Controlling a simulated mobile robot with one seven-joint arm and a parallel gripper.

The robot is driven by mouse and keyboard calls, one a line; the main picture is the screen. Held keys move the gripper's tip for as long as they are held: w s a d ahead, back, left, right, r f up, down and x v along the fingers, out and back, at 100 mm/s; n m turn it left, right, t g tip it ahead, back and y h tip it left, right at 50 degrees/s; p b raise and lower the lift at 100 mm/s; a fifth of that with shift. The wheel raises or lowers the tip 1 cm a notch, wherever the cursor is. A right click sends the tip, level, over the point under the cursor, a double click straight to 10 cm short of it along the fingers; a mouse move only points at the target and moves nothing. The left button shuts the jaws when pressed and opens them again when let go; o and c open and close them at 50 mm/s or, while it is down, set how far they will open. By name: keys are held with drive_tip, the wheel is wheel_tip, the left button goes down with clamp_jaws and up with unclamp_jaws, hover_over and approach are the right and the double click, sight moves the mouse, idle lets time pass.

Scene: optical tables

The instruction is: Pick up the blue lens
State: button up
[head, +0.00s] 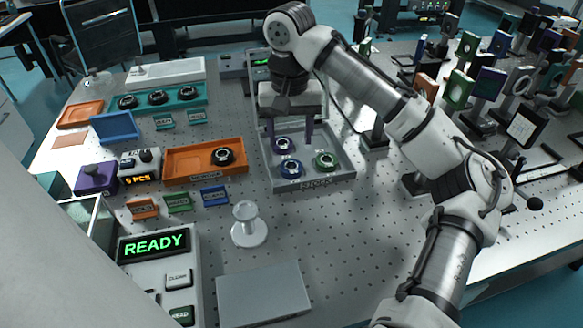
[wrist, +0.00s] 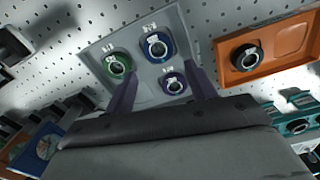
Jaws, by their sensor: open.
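The blue lens (head: 291,169) is a blue ring with a dark mount, lying in the near left part of a grey tray (head: 330,182). In the wrist view the blue lens (wrist: 157,46) is in the upper middle, beyond my fingertips. A darker purple-blue lens (head: 283,145) lies behind it, and a green lens (head: 325,161) to its right. My gripper (head: 290,143) is open and empty above the tray, pointing down. In the wrist view my gripper (wrist: 163,72) has one finger each side of the purple-blue lens (wrist: 173,83); finger height is hard to tell.
An orange tray (head: 190,174) with a black-ringed lens (head: 222,156) stands left of the grey tray. A white spool-shaped stand (head: 249,226) and a READY panel (head: 153,244) are nearer. Several post-mounted optics fill the right. The table right of the spool is clear.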

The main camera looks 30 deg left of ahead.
sight(291, 165)
drive_tip(key=f, duration=0.7)
drive_tip(key=shift+s+d+f+p, duration=0.1)
drive_tip(key=shift+d+p, duration=0.1)
drive_tip(key=shift+p, duration=0.1)
drive_tip(key=shift+c, duration=0.3)
drive_tip(key=c, duration=0.7)
